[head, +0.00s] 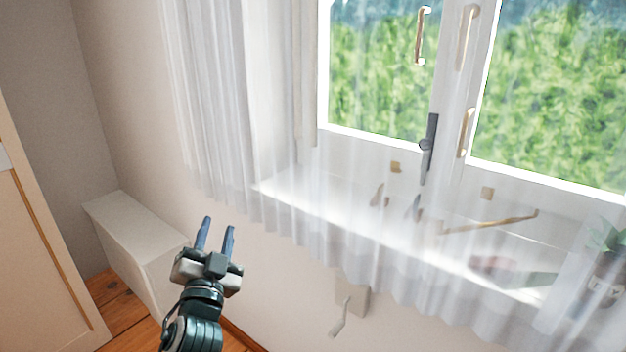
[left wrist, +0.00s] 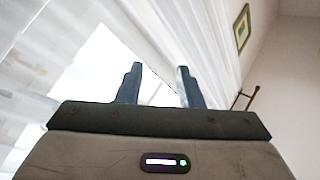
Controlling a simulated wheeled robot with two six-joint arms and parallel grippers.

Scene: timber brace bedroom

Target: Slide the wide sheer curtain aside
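The sheer curtain (head: 345,215) is white and see-through. In the head view it hangs in front of the window and sill, spread wide to the right and gathered in denser folds at the left. My left gripper (head: 217,233) is open and empty, below the lower hem of the gathered left part. In the left wrist view the left gripper's fingers (left wrist: 160,88) stand apart, with the curtain (left wrist: 195,45) behind and above them. I cannot tell whether a finger touches the cloth. My right gripper is in neither view.
Behind the curtain, the window sill (head: 275,187) holds several small objects, blurred by the cloth. A potted plant (head: 607,262) stands at the right. A white box-like ledge (head: 135,235) is at the left wall. A crank handle (head: 340,316) hangs below the sill.

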